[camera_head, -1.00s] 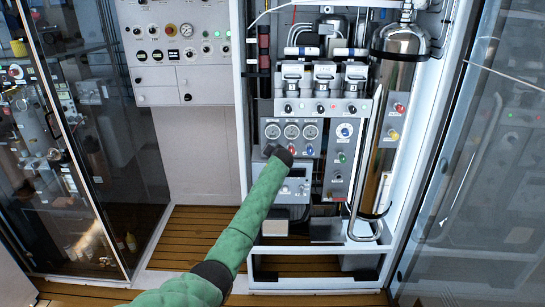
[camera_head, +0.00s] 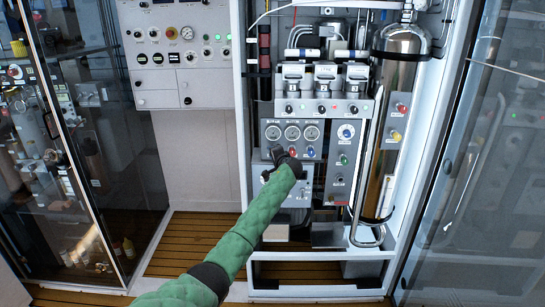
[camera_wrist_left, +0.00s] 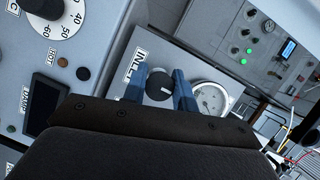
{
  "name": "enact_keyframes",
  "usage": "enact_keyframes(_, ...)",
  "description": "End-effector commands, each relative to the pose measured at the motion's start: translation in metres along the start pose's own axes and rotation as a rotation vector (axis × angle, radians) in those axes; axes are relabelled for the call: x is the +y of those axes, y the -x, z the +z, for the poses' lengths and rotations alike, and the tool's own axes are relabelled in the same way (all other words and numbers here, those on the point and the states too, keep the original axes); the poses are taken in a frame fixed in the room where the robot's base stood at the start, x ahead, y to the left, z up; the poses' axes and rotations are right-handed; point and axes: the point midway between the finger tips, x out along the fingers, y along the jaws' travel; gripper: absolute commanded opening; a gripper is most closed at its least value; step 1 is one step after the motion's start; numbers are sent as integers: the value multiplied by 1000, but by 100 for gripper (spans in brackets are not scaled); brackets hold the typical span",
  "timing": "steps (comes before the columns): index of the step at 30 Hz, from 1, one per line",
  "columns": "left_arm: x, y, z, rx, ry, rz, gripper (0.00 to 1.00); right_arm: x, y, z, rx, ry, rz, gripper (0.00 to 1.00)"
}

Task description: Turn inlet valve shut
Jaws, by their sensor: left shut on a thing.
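The inlet valve is a black round knob (camera_wrist_left: 159,86) with a white mark, beside an "INLET" label (camera_wrist_left: 138,65) in the left wrist view. My left gripper (camera_wrist_left: 160,82) has its two blue fingers on either side of the knob and is shut on it. In the head view my left gripper (camera_head: 279,154) is at the left part of the grey fill panel (camera_head: 331,133), below the row of gauges. The gripper and wrist hide the knob there. My right gripper is not in view.
Red (camera_head: 293,152) and blue (camera_head: 310,152) knobs are just right of my gripper. A steel cylinder (camera_head: 384,120) stands at the right.

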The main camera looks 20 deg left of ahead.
Motion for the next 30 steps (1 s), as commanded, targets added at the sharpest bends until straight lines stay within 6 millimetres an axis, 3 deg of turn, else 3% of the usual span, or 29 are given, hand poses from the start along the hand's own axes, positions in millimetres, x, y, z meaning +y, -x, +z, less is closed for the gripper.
enact_keyframes(15,1,-1,1,-2,-17,-6,5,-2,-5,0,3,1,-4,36)
enact_keyframes(16,1,-1,1,-2,-17,-6,32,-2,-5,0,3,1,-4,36)
enact_keyframes(19,0,0,1,-2,-17,-6,49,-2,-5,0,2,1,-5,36)
enact_keyframes(30,1,5,0,0,-15,-7,49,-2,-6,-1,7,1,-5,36)
